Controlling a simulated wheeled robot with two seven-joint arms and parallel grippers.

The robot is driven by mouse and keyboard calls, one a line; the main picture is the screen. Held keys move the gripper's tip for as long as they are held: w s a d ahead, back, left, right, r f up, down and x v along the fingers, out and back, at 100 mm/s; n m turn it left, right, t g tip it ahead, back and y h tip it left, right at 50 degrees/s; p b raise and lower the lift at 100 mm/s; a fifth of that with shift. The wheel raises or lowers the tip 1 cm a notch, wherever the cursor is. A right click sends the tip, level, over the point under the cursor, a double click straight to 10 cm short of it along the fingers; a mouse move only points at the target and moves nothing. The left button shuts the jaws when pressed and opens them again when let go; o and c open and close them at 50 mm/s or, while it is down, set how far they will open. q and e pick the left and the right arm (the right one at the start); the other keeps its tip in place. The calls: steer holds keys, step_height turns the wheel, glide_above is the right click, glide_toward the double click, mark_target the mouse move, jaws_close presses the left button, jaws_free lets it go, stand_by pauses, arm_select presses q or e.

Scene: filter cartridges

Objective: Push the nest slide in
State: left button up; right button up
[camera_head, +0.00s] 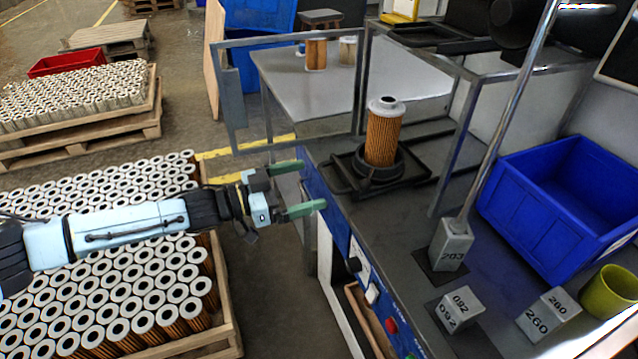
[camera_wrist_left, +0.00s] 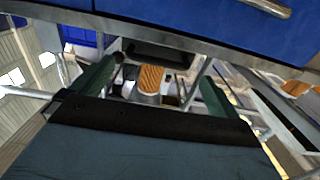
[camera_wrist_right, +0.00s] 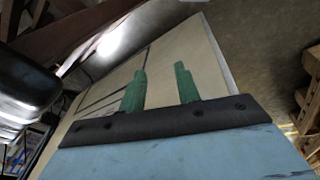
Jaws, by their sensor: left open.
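The nest slide (camera_head: 343,187) is a black tray-like frame on the dark machine bench, near its left edge. A filter cartridge (camera_head: 383,133) with orange pleats and a grey top cap stands upright in the round black nest (camera_head: 379,173) on it. The cartridge also shows in the left wrist view (camera_wrist_left: 151,80), between the fingers. My left gripper (camera_head: 307,187) has green fingers, spread apart and empty, just left of the bench edge and the slide, not seen touching it. My right gripper (camera_wrist_right: 160,88) shows only in the right wrist view, its green fingers apart with nothing between them.
A grey metal frame (camera_head: 290,40) stands behind the slide. A blue bin (camera_head: 555,200) and numbered blocks (camera_head: 461,310) stand on the bench to the right. A pallet of cartridges (camera_head: 215,330) lies below my left arm. Buttons (camera_head: 391,325) sit on the bench front.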

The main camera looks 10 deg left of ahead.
arm_select(q)
steer(key=shift+b+x, duration=0.3)
steer(key=shift+x, duration=1.7)
arm_select(e)
steer(key=shift+w+a+r, duration=0.25)
steer(key=shift+w+r, duration=0.05)
steer(key=shift+r, duration=0.15)
steer(key=shift+w+a+r, duration=0.2)
steer(key=shift+w+r, duration=0.05)
steer(key=shift+r, duration=0.2)
